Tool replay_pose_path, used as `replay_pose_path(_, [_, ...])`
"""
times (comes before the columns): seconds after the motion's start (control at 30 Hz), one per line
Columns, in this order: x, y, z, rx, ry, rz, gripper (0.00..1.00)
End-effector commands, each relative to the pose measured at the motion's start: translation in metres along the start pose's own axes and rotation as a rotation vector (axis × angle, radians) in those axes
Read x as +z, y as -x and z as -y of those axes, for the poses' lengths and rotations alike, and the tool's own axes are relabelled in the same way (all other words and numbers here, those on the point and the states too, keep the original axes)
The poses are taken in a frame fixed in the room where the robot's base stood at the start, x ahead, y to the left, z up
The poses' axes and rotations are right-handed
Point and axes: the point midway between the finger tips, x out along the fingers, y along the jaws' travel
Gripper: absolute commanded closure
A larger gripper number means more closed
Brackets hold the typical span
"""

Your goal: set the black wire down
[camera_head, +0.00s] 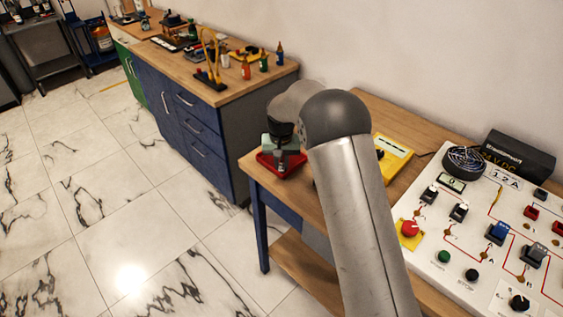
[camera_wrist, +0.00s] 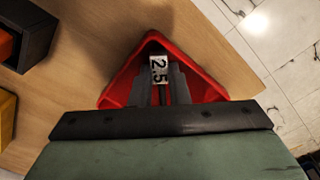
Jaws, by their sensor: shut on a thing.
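My gripper (camera_wrist: 160,90) points down over a red three-sided tray (camera_wrist: 128,74) in the wrist view. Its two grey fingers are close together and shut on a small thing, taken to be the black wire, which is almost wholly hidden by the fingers. A white label reading 2.5 (camera_wrist: 159,67) shows at the fingertips. I cannot tell whether the held thing touches the tray floor.
A white circuit panel (camera_head: 432,282) with switches and knobs fills the right of the table. A yellow device (camera_head: 394,150) and a black box (camera_head: 519,153) stand farther back. A blue cabinet (camera_head: 180,115) with tools on top stands left. The tray is near the table's edge.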

Motion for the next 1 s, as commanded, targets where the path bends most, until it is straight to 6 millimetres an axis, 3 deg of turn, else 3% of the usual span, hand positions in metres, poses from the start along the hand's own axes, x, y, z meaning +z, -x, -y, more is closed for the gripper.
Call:
replay_pose_path(0.03, [0.0,-0.004,0.0,0.0,0.0,0.001,1.0])
replay_pose_path(0.07, [0.0,-0.003,0.0,0.0,0.0,0.0,0.79])
replay_pose_path(0.1, [0.0,-0.002,0.0,0.0,0.0,0.001,0.76])
replay_pose_path(0.37, [0.0,-0.001,0.0,0.0,0.0,0.001,0.76])
replay_pose_path(0.53, [0.0,0.012,0.0,-0.001,0.0,-0.001,0.76])
replay_pose_path(1.0, [-0.001,0.105,0.0,-0.001,-0.001,-0.002,0.76])
